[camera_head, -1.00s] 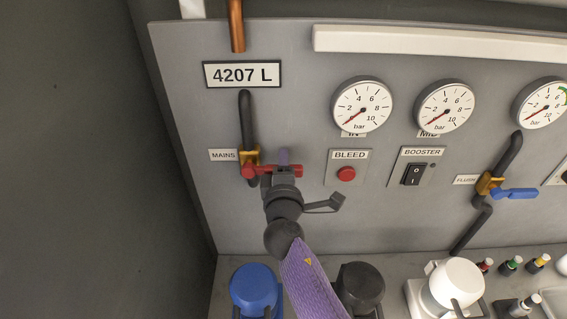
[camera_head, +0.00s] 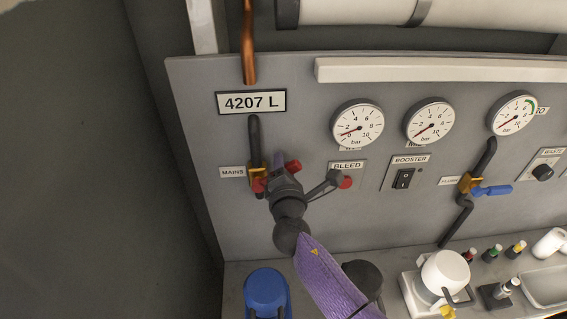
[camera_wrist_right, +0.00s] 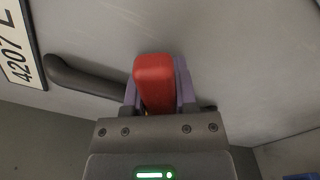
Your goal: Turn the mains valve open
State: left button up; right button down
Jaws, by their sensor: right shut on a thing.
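The mains valve (camera_head: 256,174) is a brass body on a dark pipe at the left of the grey panel, beside the MAINS label (camera_head: 232,172). In the right wrist view the red handle (camera_wrist_right: 154,84) sits between the two purple fingers. My left gripper is not in view.
The red BLEED button (camera_head: 345,182) is close right of my right wrist. The BOOSTER switch (camera_head: 404,178) and a blue-handled valve (camera_head: 491,190) are further right. The IN gauge (camera_head: 357,127) is above. A blue-topped object (camera_head: 265,289) stands below on the counter.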

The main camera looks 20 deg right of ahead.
aim_at(255, 147)
jog(key=r+n+p, duration=0.1)
jog(key=a+n, duration=0.1)
jog(key=shift+w+r+n+p, duration=0.15)
jog(key=shift+r+n+p, duration=0.2)
jog(key=shift+n, duration=0.05)
jog(key=n, duration=0.1)
jog(key=a+r+n+p, duration=0.1)
jog(key=shift+w+a+n, duration=0.2)
jog(key=shift+n, duration=0.2)
jog(key=n, duration=0.1)
jog(key=a+n+p, duration=0.1)
jog(key=n, duration=0.1)
jog(key=shift+w+a+r+p, duration=0.2)
jog(key=shift+w+a+p, duration=0.1)
jog(key=shift+p, duration=0.1)
jog(key=shift+w+a+n+p, duration=0.1)
jog(key=shift+a+n+p, duration=0.1)
jog(key=shift+a+n, duration=0.3)
jog(key=shift+a+n+p, duration=0.15)
jog(key=shift+n, duration=0.55)
jog(key=shift+f, duration=0.1)
jog(key=shift+c, duration=2)
grip_release()
jog(key=shift+a, duration=0.1)
